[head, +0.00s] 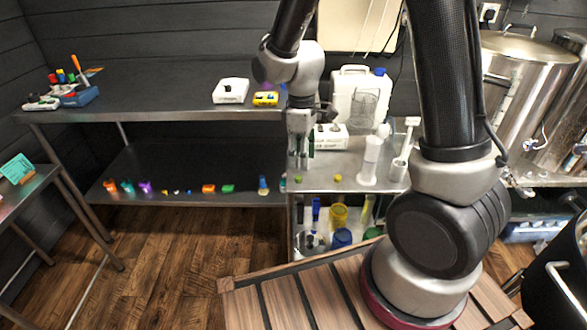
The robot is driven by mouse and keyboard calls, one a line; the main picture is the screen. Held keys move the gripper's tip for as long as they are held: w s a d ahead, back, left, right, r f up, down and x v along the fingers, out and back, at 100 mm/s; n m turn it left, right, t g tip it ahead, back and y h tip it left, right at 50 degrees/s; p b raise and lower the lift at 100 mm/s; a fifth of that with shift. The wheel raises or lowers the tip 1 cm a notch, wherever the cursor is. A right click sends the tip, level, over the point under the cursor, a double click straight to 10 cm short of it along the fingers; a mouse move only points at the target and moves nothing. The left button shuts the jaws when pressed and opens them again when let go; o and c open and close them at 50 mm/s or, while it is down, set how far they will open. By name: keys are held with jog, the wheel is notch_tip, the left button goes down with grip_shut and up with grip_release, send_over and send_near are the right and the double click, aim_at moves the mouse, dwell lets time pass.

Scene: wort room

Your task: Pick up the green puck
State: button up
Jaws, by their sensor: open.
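A small green round piece, which looks like the green puck (298,179), lies near the front left corner of the right-hand steel table (320,182). My gripper (301,162) points down just above it, and its fingers are apart. No object shows between the fingers. The gap between the fingertips and the puck is too small to judge in this view. Another green piece (228,188) lies further left on the low shelf and looks more like a block.
A yellow piece (337,178) lies right of the puck. A white cylinder (370,160) on a base and a white jug (360,95) stand further right and behind. Large steel pots (525,75) stand at right.

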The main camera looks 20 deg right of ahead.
aim_at(298, 177)
jog(key=shift+w+a+n, duration=0.1)
jog(key=shift+w+n, duration=0.2)
jog(key=shift+w, duration=0.35)
jog(key=shift+w+a+n, duration=0.1)
jog(key=shift+n, duration=0.3)
notch_tip(298, 177, down, 8)
jog(key=shift+r, duration=0.1)
jog(key=c, duration=0.8)
